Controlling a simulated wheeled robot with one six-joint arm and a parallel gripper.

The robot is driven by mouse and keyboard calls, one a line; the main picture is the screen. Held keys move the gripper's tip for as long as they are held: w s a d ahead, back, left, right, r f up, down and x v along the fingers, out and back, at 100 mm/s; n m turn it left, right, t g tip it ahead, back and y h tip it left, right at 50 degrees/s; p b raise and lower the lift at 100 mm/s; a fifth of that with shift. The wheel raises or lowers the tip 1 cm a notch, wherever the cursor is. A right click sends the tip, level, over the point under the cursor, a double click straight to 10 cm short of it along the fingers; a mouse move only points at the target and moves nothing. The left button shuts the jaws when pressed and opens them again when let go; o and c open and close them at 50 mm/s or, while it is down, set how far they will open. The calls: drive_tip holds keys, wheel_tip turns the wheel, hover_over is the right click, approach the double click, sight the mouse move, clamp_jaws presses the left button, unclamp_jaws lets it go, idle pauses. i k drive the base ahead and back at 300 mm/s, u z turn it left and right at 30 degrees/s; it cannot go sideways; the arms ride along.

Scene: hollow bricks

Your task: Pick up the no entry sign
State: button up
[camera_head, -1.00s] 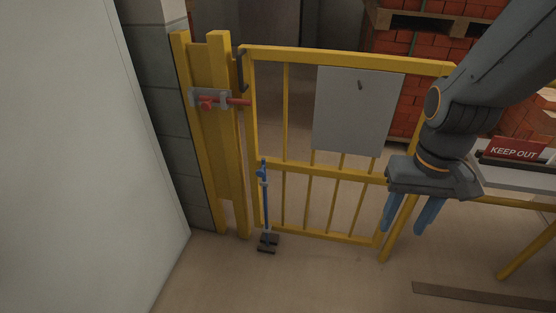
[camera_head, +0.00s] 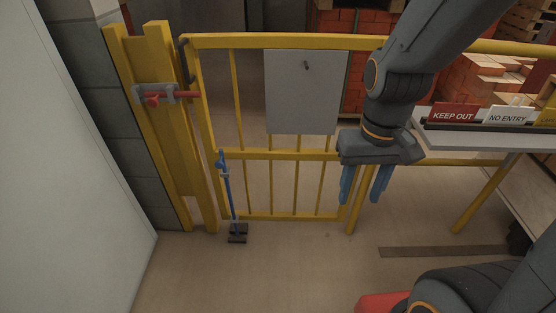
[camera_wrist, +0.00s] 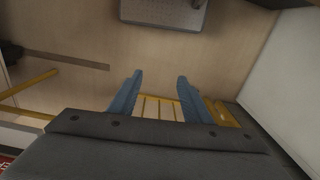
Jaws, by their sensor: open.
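The no entry sign (camera_head: 507,115) is a small white plate with dark lettering. It stands in a dark holder on a grey table (camera_head: 455,140) at the right, just right of the red keep out sign (camera_head: 453,113). My gripper (camera_head: 364,190) is open and empty, with its blue fingers pointing down. It hangs in front of the yellow gate, left of the table and apart from the signs. In the wrist view my gripper (camera_wrist: 155,88) shows the bare floor and gate between its fingers; the no entry sign is not visible there.
A yellow gate (camera_head: 270,154) with a blank grey panel (camera_head: 305,92) and a red-handled latch (camera_head: 160,97) closes the left side. A blue drop bolt (camera_head: 229,190) stands at its foot. Stacked red bricks (camera_head: 490,80) lie behind. A white wall (camera_head: 60,180) bounds the left.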

sight(519, 115)
drive_tip(key=k, duration=0.5)
drive_tip(key=z, duration=1.5)
drive_tip(key=i, duration=0.55)
drive_tip(key=u, duration=0.35)
